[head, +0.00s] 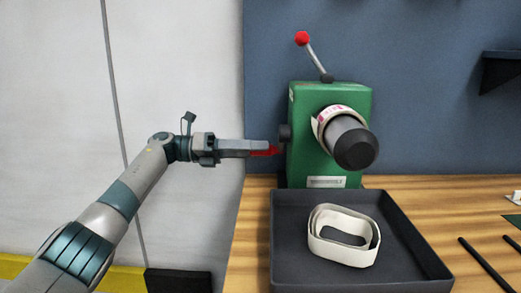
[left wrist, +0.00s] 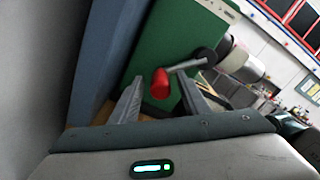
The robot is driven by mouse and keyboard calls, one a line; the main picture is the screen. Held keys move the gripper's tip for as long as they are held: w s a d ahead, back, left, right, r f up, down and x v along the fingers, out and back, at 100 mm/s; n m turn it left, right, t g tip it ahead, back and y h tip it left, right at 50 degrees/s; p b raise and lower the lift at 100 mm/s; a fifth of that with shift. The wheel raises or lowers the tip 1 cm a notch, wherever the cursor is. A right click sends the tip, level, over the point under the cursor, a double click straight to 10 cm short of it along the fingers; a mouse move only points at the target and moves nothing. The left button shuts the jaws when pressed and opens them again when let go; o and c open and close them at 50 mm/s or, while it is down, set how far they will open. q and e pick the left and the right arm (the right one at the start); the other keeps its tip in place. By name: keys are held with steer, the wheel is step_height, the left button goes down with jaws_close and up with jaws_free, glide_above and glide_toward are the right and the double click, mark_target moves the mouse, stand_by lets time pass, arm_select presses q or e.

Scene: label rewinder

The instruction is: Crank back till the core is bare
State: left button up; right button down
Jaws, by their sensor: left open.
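The green label rewinder (head: 330,115) stands at the back of the bench. Its grey core (head: 343,130), with a black end (head: 356,149), points toward me and has a whitish band of label strip with pink print (head: 328,116) around its rear part. My left gripper (head: 264,150) is at the machine's left side, by the red crank knob (head: 272,151). In the left wrist view the red knob (left wrist: 160,84) on its metal arm (left wrist: 187,66) shows between the open fingers; I cannot tell whether they touch it. My right gripper is not in view.
A dark tray (head: 413,262) stands in front of the machine with a loose loop of whitish strip (head: 343,252) in it. A red-tipped lever (head: 316,58) rises from the machine's top. Dark rods (head: 485,262) lie at the right. A dark bracket (head: 500,72) is on the blue wall.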

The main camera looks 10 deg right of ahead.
arm_select(q)
steer(key=w+a+p, duration=0.1)
steer(key=w+a, duration=0.1)
steer(key=a, duration=0.8)
steer(key=shift+a, duration=0.25)
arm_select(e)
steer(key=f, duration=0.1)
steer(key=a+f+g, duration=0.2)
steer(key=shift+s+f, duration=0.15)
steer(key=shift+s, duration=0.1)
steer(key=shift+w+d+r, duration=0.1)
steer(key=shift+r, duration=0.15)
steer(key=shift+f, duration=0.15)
